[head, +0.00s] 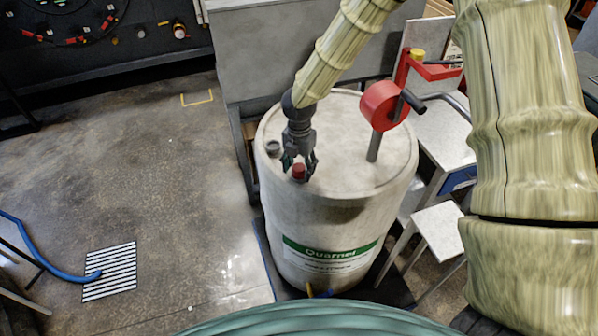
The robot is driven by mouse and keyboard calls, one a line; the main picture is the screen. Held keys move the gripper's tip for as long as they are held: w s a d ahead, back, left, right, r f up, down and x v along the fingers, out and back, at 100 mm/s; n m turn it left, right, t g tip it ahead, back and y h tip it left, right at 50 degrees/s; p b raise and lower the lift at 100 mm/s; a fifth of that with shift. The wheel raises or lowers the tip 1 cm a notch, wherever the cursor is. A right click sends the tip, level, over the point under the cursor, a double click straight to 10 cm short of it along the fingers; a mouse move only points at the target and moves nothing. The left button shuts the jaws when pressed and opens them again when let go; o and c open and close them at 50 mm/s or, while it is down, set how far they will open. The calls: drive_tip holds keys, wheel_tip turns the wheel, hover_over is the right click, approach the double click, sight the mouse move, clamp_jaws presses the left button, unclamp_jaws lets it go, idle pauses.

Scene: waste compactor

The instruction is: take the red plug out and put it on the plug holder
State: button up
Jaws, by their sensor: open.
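The red plug (298,171) is a small red cap at the front left of the top of the pale drum (330,225). My gripper (299,163) points down over the plug, with its dark fingers open on either side of it. The fingers partly hide the plug, and I cannot tell whether they touch it. A small grey round fitting (273,147) sits on the drum top left of my gripper. I cannot tell whether it is the plug holder, and I make out no other clear holder.
A red hand pump (380,105) with a dark handle stands on the drum's right side. A grey panel (295,50) rises behind the drum. A white stool (440,230) stands to the right. The floor at left is mostly clear, with a blue hose (40,258) on it.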

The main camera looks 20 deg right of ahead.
drive_tip(key=m, duration=0.5)
drive_tip(key=shift+a, duration=0.15)
drive_tip(key=m, duration=0.3)
drive_tip(key=shift+b, duration=0.3)
drive_tip(key=shift+m, duration=1)
drive_tip(key=m, duration=0.3)
drive_tip(key=shift+d, duration=0.2)
drive_tip(key=m, duration=0.2)
drive_tip(key=shift+a+m, duration=0.1)
drive_tip(key=shift+m, duration=0.2)
drive_tip(key=m, duration=0.3)
drive_tip(key=shift+m, duration=1)
